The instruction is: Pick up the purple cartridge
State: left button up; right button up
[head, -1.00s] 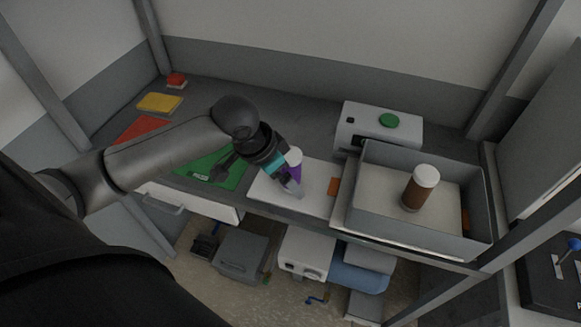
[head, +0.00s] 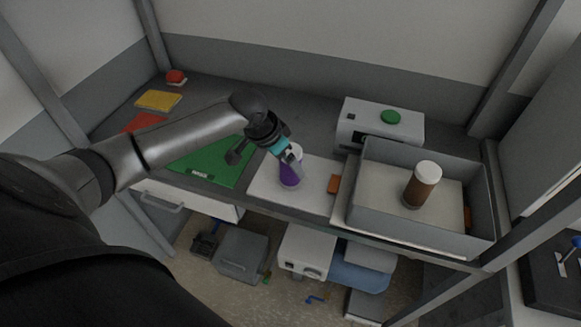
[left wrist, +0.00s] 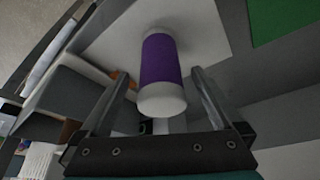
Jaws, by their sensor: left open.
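The purple cartridge (head: 289,177) has a white cap and stands upright on a white plate (head: 318,176) at the front of the bench in the head view. In the left wrist view the cartridge (left wrist: 160,70) lies between and just beyond the two fingers, its white cap toward me. My left gripper (head: 293,154) is open and empty, at the cartridge's cap end. In the left wrist view the open fingers (left wrist: 160,90) flank the cap with a gap on each side. My right gripper is not in view.
A grey tray (head: 372,205) holding a brown, white-capped cartridge (head: 422,185) stands to the right. A white box with a green button (head: 389,118) is behind it. Green (head: 212,163), red (head: 146,122) and yellow (head: 159,100) mats lie left. An orange piece (head: 334,184) lies beside the tray.

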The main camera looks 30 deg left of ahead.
pick_arm(q)
jog(key=shift+w+b+x, duration=0.15)
jog(key=shift+b+x, duration=0.05)
jog(key=shift+x, duration=1.15)
jog(key=shift+w+b+x, duration=0.1)
jog(key=shift+b+x, duration=0.05)
jog(key=shift+x, duration=1.15)
jog(key=shift+r, duration=0.15)
jog(key=shift+c, duration=0.4)
jog(key=c, duration=1.5)
grip_shut()
jog(key=shift+r, duration=0.15)
